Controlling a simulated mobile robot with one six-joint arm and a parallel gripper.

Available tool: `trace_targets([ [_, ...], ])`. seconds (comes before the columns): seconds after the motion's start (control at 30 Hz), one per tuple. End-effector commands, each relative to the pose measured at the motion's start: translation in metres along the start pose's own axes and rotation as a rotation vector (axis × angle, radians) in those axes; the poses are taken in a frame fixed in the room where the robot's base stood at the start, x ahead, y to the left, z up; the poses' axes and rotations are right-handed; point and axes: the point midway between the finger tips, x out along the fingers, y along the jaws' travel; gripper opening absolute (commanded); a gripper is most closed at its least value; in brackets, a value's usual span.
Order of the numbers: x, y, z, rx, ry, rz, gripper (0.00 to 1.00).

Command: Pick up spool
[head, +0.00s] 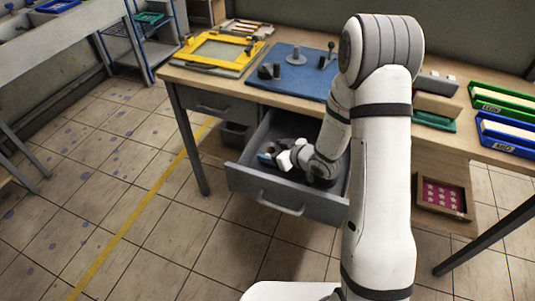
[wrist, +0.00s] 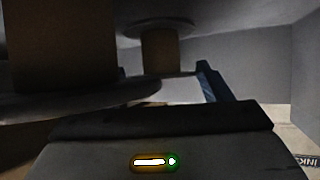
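A drawer (head: 275,196) under the workbench is pulled open, and my gripper (head: 268,155) is down inside it. In the wrist view, a spool with a brown core and grey flanges (wrist: 160,52) stands beyond my gripper. A second, nearer brown core with a grey flange (wrist: 60,50) fills the upper left. One dark blue finger (wrist: 207,82) of my gripper shows near the farther spool; the other finger is not clearly visible. I cannot tell whether the fingers touch a spool. In the head view, my arm hides much of the drawer's contents.
The drawer's walls surround my gripper closely. On the bench (head: 262,93) lie a yellow frame (head: 190,64) and a blue mat (head: 312,87) with grey parts. Green (head: 503,108) and blue (head: 508,146) trays stand at the right. The floor left of the drawer is clear.

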Motion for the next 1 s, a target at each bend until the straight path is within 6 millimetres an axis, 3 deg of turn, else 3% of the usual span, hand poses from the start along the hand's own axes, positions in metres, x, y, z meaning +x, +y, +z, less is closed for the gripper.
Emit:
trace_targets([
  [0.37,0.0,0.001,0.0,0.0,0.0,0.001,0.41],
  [0.77,-0.004,0.001,-0.007,-0.001,0.001,0.001,0.41],
  [0.87,-0.01,0.001,-0.018,-0.002,0.002,0.002,0.41],
  [1.0,-0.025,0.002,-0.046,-0.005,0.005,0.004,0.41],
])
